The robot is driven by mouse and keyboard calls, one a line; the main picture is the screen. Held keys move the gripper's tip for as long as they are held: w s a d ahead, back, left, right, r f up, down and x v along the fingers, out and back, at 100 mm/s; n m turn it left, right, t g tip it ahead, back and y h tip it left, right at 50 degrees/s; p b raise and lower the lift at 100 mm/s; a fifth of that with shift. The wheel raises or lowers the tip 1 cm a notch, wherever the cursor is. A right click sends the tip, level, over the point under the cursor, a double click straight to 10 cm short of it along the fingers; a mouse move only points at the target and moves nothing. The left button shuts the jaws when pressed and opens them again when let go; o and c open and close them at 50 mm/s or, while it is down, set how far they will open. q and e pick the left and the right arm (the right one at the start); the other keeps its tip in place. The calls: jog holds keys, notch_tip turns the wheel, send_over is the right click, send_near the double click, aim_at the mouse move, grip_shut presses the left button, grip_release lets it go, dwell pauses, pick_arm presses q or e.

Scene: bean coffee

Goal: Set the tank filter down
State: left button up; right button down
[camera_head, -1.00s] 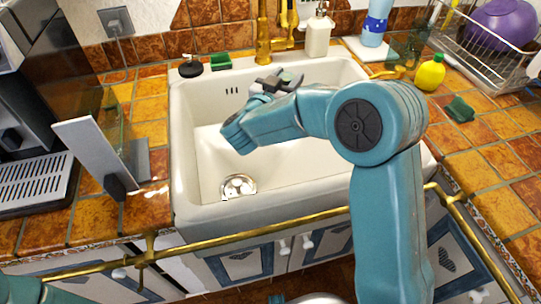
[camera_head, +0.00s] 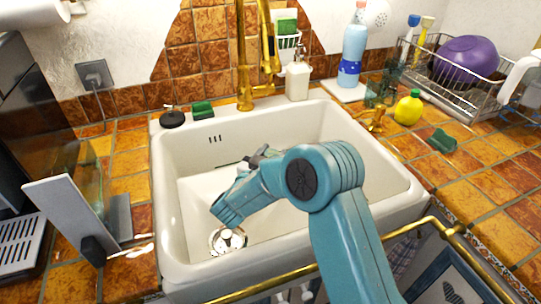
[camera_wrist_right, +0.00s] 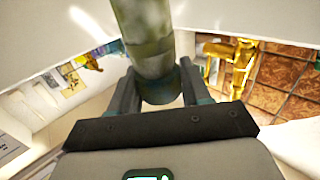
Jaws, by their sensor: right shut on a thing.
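My right gripper (camera_head: 262,154) is inside the white sink (camera_head: 165,205), partly hidden behind my own teal arm. In the right wrist view, the two fingers of my right gripper (camera_wrist_right: 152,92) are shut on the tank filter (camera_wrist_right: 153,45), a greenish-grey, mottled cylinder. The filter runs from between the fingers to the top edge of that view. In the head view I cannot make out the filter clearly, so I cannot tell whether it touches the sink. My left gripper is not in view.
The round drain (camera_head: 228,240) lies at the sink's front left. A gold faucet (camera_head: 244,80) stands behind the sink, with a white soap bottle (camera_head: 298,80) beside it. A yellow bottle (camera_head: 409,108) and a dish rack (camera_head: 465,95) are at the right. The sink floor is largely clear.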

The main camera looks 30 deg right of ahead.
jog(key=shift+s+r, duration=0.15)
jog(key=shift+f, duration=0.2)
jog(key=c, duration=0.5)
grip_release()
jog(key=shift+r, duration=0.25)
jog(key=v, duration=0.7)
jog(key=shift+a+f, duration=0.1)
jog(key=shift+a, duration=0.2)
